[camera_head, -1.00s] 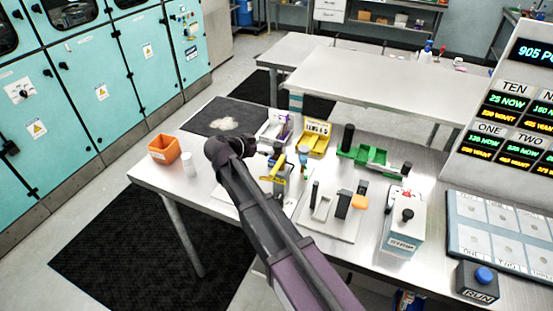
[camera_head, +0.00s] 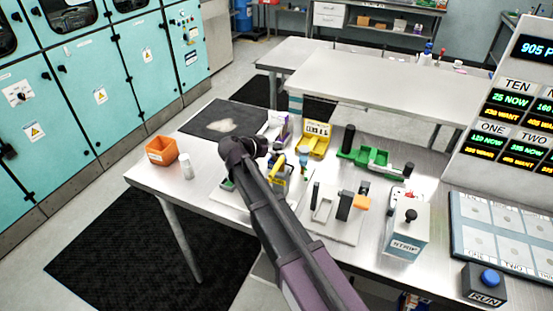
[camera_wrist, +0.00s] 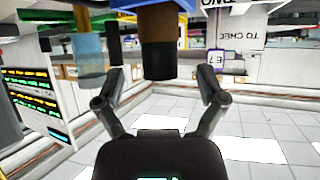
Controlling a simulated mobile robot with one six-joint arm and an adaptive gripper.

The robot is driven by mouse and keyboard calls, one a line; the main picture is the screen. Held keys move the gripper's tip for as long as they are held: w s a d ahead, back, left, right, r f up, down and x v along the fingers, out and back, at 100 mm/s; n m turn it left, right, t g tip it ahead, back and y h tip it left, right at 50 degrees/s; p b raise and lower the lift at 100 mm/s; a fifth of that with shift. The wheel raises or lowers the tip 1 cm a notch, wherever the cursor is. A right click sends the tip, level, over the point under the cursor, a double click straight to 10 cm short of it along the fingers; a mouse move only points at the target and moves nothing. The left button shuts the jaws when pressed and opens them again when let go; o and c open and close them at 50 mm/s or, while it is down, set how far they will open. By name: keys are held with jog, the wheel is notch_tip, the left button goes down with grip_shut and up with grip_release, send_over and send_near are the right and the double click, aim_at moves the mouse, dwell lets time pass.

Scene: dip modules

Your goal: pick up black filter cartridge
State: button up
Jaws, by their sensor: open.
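In the wrist view, which looks upside down, a cylinder with a black end (camera_wrist: 158,60) and a brown band shows between the fingers of my gripper (camera_wrist: 159,82). The fingers are spread, with a gap on both sides of it in the picture. I cannot tell for sure that it is the black filter cartridge. In the head view my arm and wrist cover part of the fixtures, and the fingers are not clear there. A separate black cylinder (camera_head: 348,138) stands upright at the left end of a green fixture (camera_head: 372,158).
A yellow fixture (camera_head: 314,140) and a teal-and-orange piece (camera_head: 303,160) stand close to my wrist. An orange bin (camera_head: 161,151) and white cup (camera_head: 186,167) are at the left. The STRIP box (camera_head: 405,238) is at the right. The far table (camera_head: 390,85) is mostly bare.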

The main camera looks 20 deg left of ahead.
jog(key=shift+b+x, duration=0.3)
jog(key=shift+x, duration=0.8)
grip_shut()
